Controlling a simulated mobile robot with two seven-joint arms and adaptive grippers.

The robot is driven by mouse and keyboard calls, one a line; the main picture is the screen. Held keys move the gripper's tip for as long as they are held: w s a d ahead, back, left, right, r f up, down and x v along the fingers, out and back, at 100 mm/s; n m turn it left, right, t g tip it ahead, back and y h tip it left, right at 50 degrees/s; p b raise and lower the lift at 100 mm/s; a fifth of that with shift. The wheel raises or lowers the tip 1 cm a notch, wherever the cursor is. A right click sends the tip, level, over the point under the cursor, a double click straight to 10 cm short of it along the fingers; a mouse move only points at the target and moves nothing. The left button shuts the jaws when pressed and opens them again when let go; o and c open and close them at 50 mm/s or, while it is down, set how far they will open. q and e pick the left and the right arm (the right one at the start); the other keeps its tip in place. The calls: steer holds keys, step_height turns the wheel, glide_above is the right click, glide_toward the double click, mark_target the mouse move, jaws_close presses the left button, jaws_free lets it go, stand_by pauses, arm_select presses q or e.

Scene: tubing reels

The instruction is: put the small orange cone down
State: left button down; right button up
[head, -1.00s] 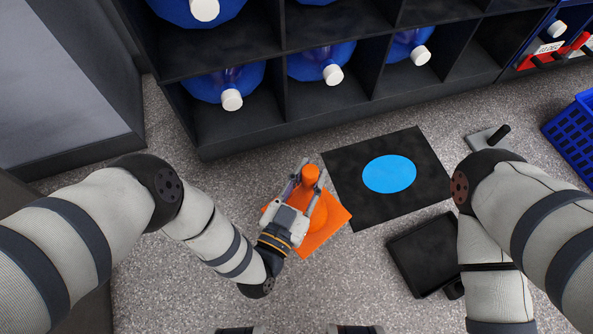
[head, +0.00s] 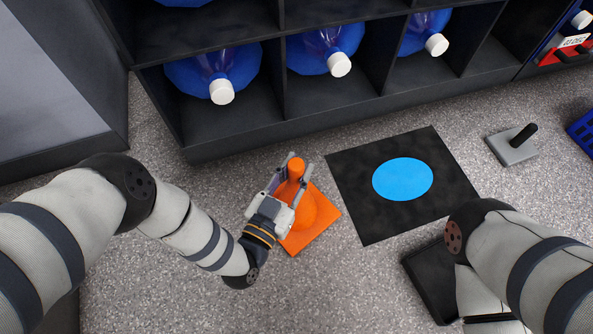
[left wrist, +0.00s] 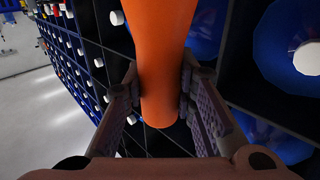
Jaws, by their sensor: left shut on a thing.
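The small orange cone (head: 314,209) shows in the head view, left of a black mat (head: 345,193) with a blue disc (head: 403,179). My left gripper (head: 291,172) is shut on the cone near its narrow top. In the left wrist view the cone (left wrist: 162,50) stands between the two fingers (left wrist: 160,105), which touch its sides. The gripper and arm cover part of the cone. I cannot tell whether its base touches the floor. My right gripper is not in view; only the right arm shows.
A dark shelf (head: 330,112) with blue water bottles (head: 213,72) runs along the back. A grey plate with a black handle (head: 513,145) lies right of the mat. A black flat box (head: 428,285) lies below the mat, and a blue crate (head: 583,134) is at the right edge.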

arm_select(q)
steer(key=shift+r, duration=0.15)
steer(key=shift+f, duration=0.2)
steer(key=c, duration=1.3)
jaws_free()
steer(key=shift+s+a+r+p, duration=0.15)
steer(key=shift+s+r+p, duration=0.05)
steer(key=shift+s+p, duration=0.1)
steer(key=p+v, duration=0.3)
steer(key=v, duration=0.8)
steer(key=shift+s+a+p, duration=0.1)
steer(key=shift+s+p, duration=0.1)
steer(key=shift+p, duration=0.15)
